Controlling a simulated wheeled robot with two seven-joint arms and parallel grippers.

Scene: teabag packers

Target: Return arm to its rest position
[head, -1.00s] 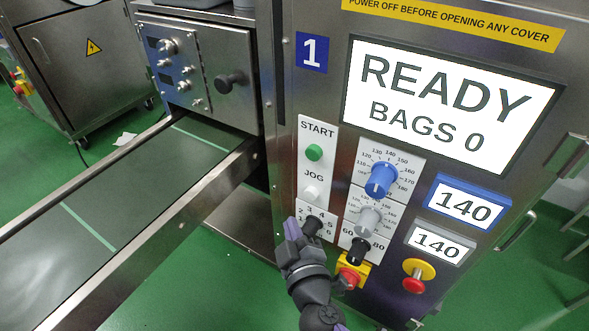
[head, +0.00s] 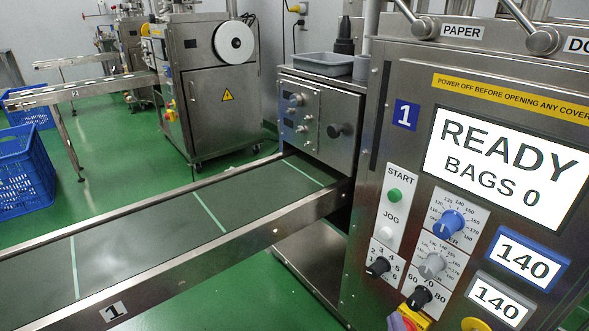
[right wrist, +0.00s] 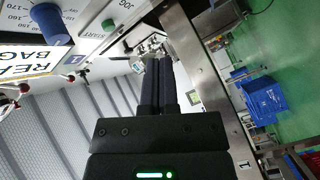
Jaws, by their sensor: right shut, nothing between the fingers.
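In the right wrist view my right gripper (right wrist: 158,62) is shut, its two dark fingers side by side with nothing between them. In the head view only a small purple piece of it (head: 398,322) shows at the bottom edge, below the machine's lower knobs; the rest is out of frame. My left gripper is not in view. The machine's control panel stands at the right of the head view, with a screen (head: 505,165) reading READY, BAGS 0. A green START button (head: 395,195) and a blue dial (head: 452,223) show on it.
A conveyor (head: 150,250) runs from the machine to the lower left. Another steel machine (head: 225,100) stands behind it. A blue crate (head: 25,165) is on the green floor at the far left. A grey tray (head: 322,64) sits on the control box.

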